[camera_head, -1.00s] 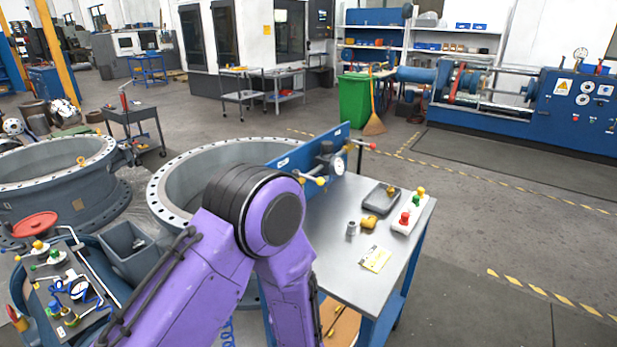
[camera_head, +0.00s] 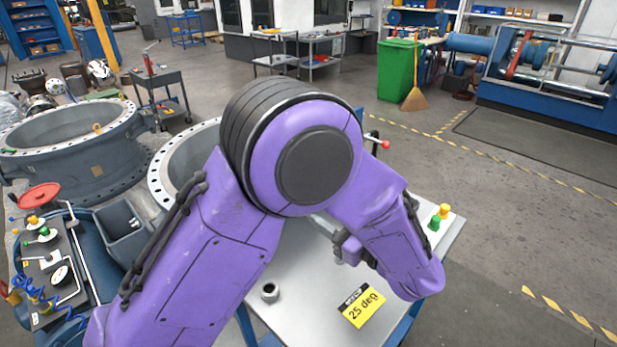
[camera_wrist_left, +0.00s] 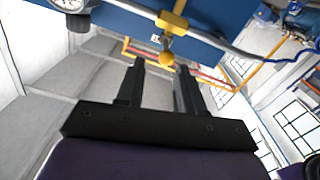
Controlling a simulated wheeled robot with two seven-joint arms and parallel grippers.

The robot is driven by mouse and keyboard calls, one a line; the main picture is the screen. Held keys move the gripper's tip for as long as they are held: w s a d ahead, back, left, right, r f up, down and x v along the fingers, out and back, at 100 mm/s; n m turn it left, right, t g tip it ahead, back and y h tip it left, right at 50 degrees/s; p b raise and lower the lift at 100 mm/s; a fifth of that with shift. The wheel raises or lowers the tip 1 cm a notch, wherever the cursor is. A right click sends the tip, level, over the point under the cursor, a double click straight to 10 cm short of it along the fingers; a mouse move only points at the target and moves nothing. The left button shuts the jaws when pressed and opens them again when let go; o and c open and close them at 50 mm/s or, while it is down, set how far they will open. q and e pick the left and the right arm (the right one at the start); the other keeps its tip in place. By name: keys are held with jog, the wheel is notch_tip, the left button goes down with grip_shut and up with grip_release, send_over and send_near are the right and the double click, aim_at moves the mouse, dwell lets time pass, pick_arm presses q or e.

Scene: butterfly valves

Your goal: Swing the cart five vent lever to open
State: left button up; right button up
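My left gripper (camera_wrist_left: 160,75) is open in the left wrist view, its two black fingers apart. A yellow ball knob (camera_wrist_left: 166,58) on a short stem under a yellow block (camera_wrist_left: 172,22) shows in the gap between the fingertips. I cannot tell its depth or whether a finger touches it. The knob is mounted on a blue panel (camera_wrist_left: 215,18). In the head view my purple left arm covers most of this panel and hides the gripper. A lever end with a red knob (camera_head: 385,144) sticks out right of the arm. I cannot read which cart is number five.
A large flanged ring (camera_head: 75,150) stands left, beside a cart with a red handwheel (camera_head: 38,196).

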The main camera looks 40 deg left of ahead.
pick_arm(q)
jog(key=a+p, duration=0.1)
jog(key=a, duration=0.4)
jog(key=a+p, duration=0.1)
jog(key=a, duration=0.4)
jog(key=shift+a+r+p, duration=0.2)
jog(key=shift+a+p, duration=0.05)
jog(key=shift+p, duration=0.05)
jog(key=shift+s+r, duration=0.1)
jog(key=shift+s, duration=0.1)
jog(key=shift+w, duration=0.1)
grip_shut()
pick_arm(e)
jog(key=r, duration=0.2)
jog(key=shift+s+r, duration=0.3)
jog(key=shift+r, duration=0.1)
